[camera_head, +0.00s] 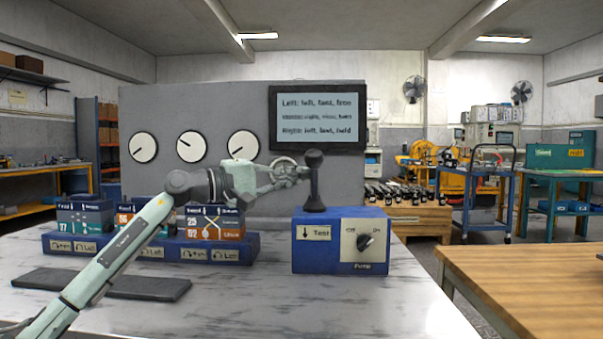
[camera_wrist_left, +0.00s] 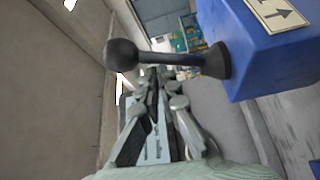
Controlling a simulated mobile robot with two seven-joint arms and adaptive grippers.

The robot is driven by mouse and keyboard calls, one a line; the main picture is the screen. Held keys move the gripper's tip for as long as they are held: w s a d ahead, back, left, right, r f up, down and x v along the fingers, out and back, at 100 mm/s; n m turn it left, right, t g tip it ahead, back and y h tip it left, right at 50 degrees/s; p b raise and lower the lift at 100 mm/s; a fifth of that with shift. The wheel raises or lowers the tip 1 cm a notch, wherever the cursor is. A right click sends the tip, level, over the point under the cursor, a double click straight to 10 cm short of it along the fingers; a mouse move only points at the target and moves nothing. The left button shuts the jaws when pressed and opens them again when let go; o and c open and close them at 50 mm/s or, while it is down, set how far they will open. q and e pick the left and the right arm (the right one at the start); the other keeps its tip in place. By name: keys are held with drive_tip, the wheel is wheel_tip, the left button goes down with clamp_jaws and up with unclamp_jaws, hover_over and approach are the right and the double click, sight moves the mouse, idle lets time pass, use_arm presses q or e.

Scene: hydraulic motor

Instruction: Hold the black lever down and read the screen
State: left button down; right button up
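The black lever (camera_head: 314,185) stands upright with a round knob on top of the blue pump box (camera_head: 325,266). In the left wrist view, the lever (camera_wrist_left: 170,58) crosses just beyond my left gripper's fingertips. My left gripper (camera_head: 303,173) is beside the lever, just below its knob; contact is unclear. In the wrist view, the fingers of this gripper (camera_wrist_left: 163,82) draw close at the tips, but whether they are shut is unclear. The dark-framed screen (camera_head: 318,118) has three lines beginning Left, Middle and Right; the small text is partly blurred. My right gripper is out of view.
Three round gauges (camera_head: 191,146) are on the grey panel (camera_head: 215,104). Several labelled blocks (camera_head: 85,217) stand on a blue base at left. The marble table (camera_head: 240,312) is clear in front.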

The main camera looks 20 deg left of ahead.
use_arm(q)
drive_tip(key=v, duration=1.1)
drive_tip(key=shift+s, duration=0.15)
drive_tip(key=shift+a, duration=0.1)
